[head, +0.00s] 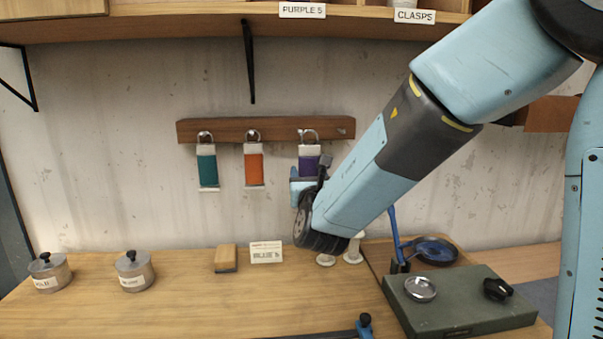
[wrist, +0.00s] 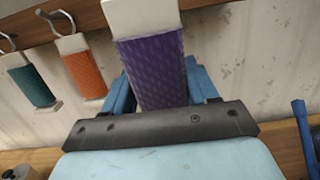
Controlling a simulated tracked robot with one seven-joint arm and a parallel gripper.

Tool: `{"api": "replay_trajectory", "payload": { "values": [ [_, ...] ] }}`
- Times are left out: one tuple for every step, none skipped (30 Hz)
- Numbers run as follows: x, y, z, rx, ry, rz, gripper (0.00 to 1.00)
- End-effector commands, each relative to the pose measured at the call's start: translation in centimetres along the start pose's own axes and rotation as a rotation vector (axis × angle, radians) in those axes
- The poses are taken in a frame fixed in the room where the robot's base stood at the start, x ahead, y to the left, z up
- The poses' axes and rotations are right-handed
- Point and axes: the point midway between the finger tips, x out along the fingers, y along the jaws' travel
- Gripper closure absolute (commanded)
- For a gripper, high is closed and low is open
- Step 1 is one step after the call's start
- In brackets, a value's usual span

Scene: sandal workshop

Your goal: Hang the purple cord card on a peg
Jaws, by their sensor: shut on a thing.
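The purple cord card (head: 309,160) is upright at the wooden peg rail (head: 228,129), right of the other cards. Its pale top lies just below a metal hook (head: 308,134); I cannot tell whether the hook bears it. My gripper (head: 304,180) is shut on the card's lower part, mostly hidden behind my wrist. In the wrist view the purple card (wrist: 155,65) stands between the blue fingers of my gripper (wrist: 163,85), and its top runs out of the picture.
A teal card (head: 207,168) and an orange card (head: 253,168) hang to the left. Below, the bench holds lidded pots (head: 134,271), a wooden block (head: 226,258), a "BLUE 5" sign (head: 266,252) and a green box (head: 458,302). A shelf (head: 200,25) runs above.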

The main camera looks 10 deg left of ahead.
Motion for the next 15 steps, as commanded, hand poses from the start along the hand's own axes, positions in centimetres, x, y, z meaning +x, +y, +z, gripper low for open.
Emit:
{"api": "replay_trajectory", "payload": {
  "values": [
    [-0.1, 0.5, 0.0, 0.001, 0.000, 0.008, 1.00],
    [-0.1, 0.7, 0.0, 0.002, 0.000, 0.012, 1.00],
    [-0.1, 1.1, 0.0, 0.003, 0.000, 0.017, 1.00],
    [-0.1, 1.3, 0.0, 0.004, 0.000, 0.021, 1.00],
    [0.0, 1.5, 0.0, 0.004, 0.000, 0.024, 1.00],
    [0.1, 1.7, 0.0, 0.005, 0.000, 0.027, 1.00],
    [0.2, 1.9, -0.1, 0.005, 0.000, 0.029, 1.00],
    [0.3, 2.0, -0.1, 0.006, 0.000, 0.031, 1.00],
    [0.4, 2.1, -0.1, 0.006, 0.000, 0.033, 1.00],
    [0.5, 2.1, -0.1, 0.006, 0.000, 0.034, 1.00],
    [0.6, 2.2, -0.2, 0.006, 0.001, 0.034, 1.00],
    [0.8, 2.3, -0.2, 0.006, 0.001, 0.035, 1.00],
    [0.9, 2.3, -0.2, 0.007, 0.001, 0.036, 1.00],
    [1.1, 2.3, -0.3, 0.007, 0.001, 0.036, 1.00],
    [1.3, 2.3, -0.3, 0.007, 0.001, 0.036, 1.00]
  ]
}}
